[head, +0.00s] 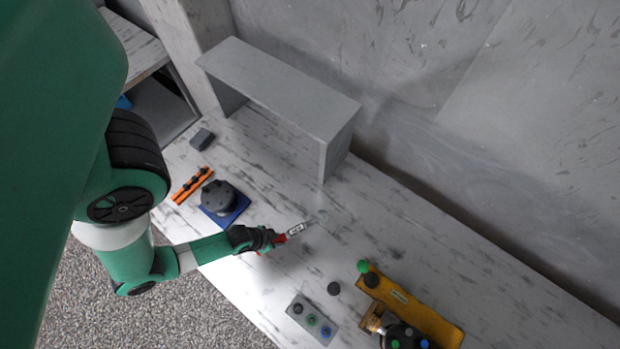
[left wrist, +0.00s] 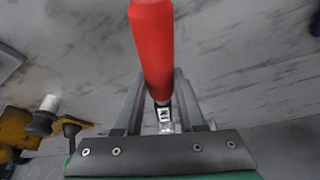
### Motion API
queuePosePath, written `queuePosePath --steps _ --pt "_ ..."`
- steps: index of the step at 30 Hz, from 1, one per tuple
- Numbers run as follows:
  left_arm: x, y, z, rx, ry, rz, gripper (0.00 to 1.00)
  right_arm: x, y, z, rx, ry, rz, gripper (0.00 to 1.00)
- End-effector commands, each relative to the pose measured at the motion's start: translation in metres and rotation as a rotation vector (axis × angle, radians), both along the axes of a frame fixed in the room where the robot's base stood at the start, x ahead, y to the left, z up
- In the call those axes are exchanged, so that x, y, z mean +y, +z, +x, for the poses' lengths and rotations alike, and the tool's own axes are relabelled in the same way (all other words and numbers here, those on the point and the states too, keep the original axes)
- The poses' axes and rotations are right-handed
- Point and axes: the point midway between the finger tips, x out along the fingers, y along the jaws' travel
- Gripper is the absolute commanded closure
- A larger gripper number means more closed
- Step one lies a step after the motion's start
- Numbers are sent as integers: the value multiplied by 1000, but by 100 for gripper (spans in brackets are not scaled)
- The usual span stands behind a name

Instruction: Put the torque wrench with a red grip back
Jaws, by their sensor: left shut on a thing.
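The torque wrench has a red grip (left wrist: 152,45) that fills the upper middle of the left wrist view. In the head view its silver shaft (head: 296,230) points to the right and a little up. My left gripper (head: 270,239) is shut on the wrench, and its dark fingers hide part of the grip. In the left wrist view the wrench passes between my two fingers (left wrist: 160,105). It is over the front half of the table; I cannot tell its height above the top. My right gripper is not in view.
A grey shelf (head: 285,88) stands at the back of the table (head: 395,235). A dark round part on a blue plate (head: 238,208), an orange rack (head: 180,193) and a grey block (head: 202,139) lie left. A yellow base (head: 435,322) and a grey plate with buttons (head: 302,322) are at lower right.

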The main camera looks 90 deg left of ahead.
Motion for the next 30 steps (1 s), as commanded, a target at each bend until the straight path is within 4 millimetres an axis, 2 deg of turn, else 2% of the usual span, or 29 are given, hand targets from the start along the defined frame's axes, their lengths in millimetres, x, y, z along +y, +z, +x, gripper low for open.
queuePosePath --steps 1,2,6,16,20,28,30 --pt "0 -3 1 -2 0 1 100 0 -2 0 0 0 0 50" --pt "0 -2 0 0 0 0 56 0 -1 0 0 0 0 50" --pt "0 -1 0 0 0 0 31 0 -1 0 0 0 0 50" --pt "0 2 0 -1 0 0 31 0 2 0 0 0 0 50" --pt "-2 16 -5 -1 0 1 31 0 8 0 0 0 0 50" --pt "-11 64 -22 -1 4 1 31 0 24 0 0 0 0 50" --pt "-13 64 -24 3 -10 -1 31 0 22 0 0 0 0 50"
